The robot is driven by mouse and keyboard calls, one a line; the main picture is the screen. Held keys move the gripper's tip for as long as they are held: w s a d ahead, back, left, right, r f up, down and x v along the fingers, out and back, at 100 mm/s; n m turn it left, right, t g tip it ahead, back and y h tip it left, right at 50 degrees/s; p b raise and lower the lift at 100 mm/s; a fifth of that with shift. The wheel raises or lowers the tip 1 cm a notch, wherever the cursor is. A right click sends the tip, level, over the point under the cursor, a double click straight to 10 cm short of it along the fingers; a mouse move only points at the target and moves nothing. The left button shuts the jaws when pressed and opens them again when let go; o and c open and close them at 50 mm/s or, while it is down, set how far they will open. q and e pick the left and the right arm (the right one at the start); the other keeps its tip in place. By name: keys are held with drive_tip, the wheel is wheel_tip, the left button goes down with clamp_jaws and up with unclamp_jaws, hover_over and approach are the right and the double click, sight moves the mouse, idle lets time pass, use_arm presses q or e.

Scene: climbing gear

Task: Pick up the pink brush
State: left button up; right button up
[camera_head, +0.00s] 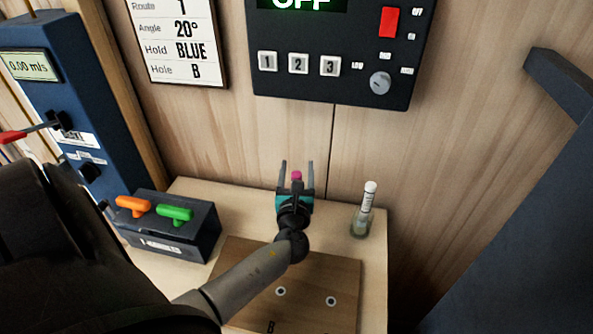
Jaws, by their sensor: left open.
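A small pink piece (296,175), which looks like part of the pink brush, shows between the fingers of my left gripper (297,178). The rest of it is hidden behind the gripper or too small to make out. My left gripper is open over the back of the light wooden table, its two grey fingers spread on either side of the pink piece. I cannot tell whether either finger touches it. My right gripper is not in view.
The wooden table (373,275) holds a brown board (312,283) with ringed holes, partly under my left arm. A dark box (160,240) with orange and green handles stands left, a clear bottle (361,222) right. A control panel (335,88) hangs above.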

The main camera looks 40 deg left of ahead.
use_arm(q)
clamp_jaws()
idle(0.5)
